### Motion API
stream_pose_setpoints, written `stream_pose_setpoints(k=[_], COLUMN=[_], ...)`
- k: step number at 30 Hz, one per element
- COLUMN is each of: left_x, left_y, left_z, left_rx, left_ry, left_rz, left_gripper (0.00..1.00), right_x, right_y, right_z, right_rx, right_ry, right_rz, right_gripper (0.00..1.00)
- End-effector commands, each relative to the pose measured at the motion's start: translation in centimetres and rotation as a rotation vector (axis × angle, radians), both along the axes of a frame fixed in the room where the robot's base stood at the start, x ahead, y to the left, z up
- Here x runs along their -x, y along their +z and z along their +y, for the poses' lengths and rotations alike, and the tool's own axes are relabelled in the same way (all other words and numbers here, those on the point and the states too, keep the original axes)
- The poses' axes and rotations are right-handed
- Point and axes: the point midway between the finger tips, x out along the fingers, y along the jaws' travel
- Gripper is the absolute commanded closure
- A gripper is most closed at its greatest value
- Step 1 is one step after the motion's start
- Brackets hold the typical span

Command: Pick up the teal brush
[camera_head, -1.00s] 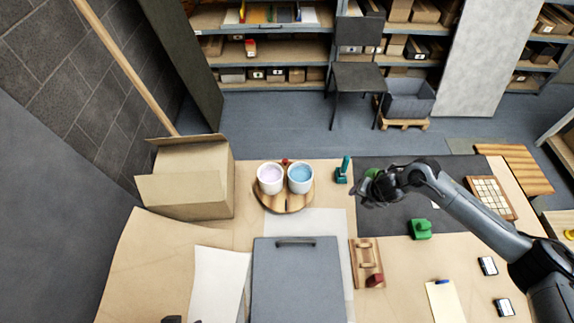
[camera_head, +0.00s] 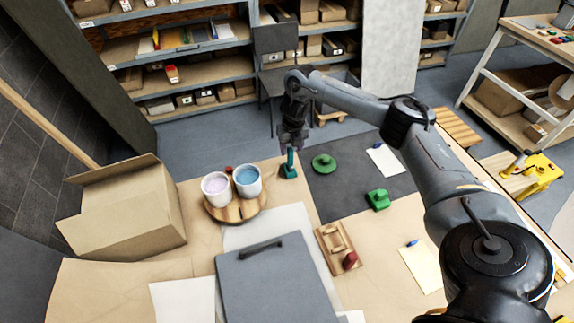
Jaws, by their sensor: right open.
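The teal brush (camera_head: 289,170) stands upright at the back of the table, just right of the round wooden board, by the dark mat's left edge. My right gripper (camera_head: 291,147) is directly above it and points down, with its open fingers around or just over the top of the handle. Whether the fingers touch the handle is too small to tell. My left gripper is not in view.
Two cups of lilac (camera_head: 216,189) and blue paint (camera_head: 247,180) stand close to the brush's left on the round board (camera_head: 228,215). A cardboard box (camera_head: 130,215) is further left. The dark mat (camera_head: 335,205) holds green pieces (camera_head: 377,199). A grey panel (camera_head: 275,290) lies in front.

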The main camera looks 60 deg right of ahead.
Motion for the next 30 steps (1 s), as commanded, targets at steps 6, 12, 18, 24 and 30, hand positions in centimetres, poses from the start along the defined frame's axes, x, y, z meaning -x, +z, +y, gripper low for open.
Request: stream_pose_setpoints(k=[6,12,18,24,30], left_x=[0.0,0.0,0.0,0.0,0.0], left_y=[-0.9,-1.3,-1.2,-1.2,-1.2], left_z=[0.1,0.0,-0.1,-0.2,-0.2], left_rx=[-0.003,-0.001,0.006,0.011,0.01], left_ry=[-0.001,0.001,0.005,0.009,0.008], left_rz=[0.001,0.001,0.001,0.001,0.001], left_gripper=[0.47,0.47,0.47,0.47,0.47], right_x=[-0.2,-0.2,-0.4,-0.5,-0.5], right_y=[-1.4,-3.3,-5.7,-6.5,-6.5], right_z=[0.0,0.0,-0.1,-0.1,-0.1], right_rx=[-0.001,0.0,-0.001,0.0,0.001], right_ry=[-0.001,0.0,-0.001,0.0,0.0], right_rz=[-0.001,0.002,0.001,0.0,-0.001], right_gripper=[0.47,0.47,0.47,0.47,0.51])
